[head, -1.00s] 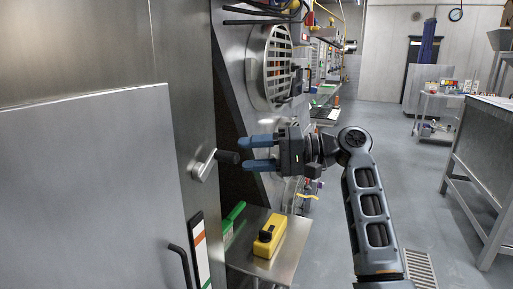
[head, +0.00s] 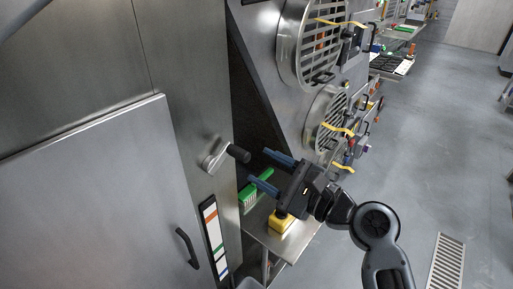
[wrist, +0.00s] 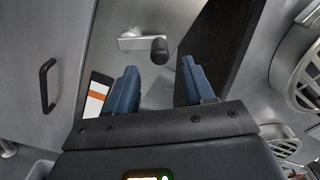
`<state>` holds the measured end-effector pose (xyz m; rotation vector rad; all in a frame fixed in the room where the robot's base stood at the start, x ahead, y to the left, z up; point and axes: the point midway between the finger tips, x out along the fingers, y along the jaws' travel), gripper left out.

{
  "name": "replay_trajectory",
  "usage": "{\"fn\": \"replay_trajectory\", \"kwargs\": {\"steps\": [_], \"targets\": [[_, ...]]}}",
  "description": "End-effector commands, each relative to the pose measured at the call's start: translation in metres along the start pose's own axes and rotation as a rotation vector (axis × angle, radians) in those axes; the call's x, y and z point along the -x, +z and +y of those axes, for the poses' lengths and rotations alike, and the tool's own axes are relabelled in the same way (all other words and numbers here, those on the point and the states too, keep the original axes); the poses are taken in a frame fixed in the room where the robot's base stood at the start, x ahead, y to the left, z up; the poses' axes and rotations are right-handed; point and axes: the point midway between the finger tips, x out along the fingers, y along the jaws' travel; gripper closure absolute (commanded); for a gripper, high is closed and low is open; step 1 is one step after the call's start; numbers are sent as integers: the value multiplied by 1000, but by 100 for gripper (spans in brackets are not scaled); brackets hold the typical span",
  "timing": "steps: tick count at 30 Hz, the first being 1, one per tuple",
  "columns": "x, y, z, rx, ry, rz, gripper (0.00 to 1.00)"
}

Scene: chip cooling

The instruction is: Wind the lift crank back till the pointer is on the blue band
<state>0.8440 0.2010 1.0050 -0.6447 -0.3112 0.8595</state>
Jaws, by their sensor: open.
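The lift crank (head: 215,156) is a short metal arm with a black grip (head: 239,153), on the narrow face of a steel cabinet. It also shows in the wrist view, with its black grip (wrist: 160,50) just beyond and between my fingertips. My gripper (head: 261,168) is open and empty, its blue fingers pointing at the grip from the right, apart from it. I cannot make out the pointer.
A small steel shelf (head: 290,243) under my gripper holds a green brush (head: 252,193) and a yellow box (head: 281,222). Round grilled ports (head: 310,40) line the machine behind. The floor at right is open.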

Motion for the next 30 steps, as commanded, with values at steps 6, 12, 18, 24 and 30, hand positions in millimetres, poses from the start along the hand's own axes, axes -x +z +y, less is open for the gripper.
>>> {"fn": "replay_trajectory", "kwargs": {"steps": [6,12,18,24,30], "targets": [[-36,1,-1,2,2,-2,47],[-56,0,0,2,2,-1,47],[-61,0,0,3,1,0,47],[-61,0,0,3,1,0,51],[-61,0,0,3,1,0,70]]}}
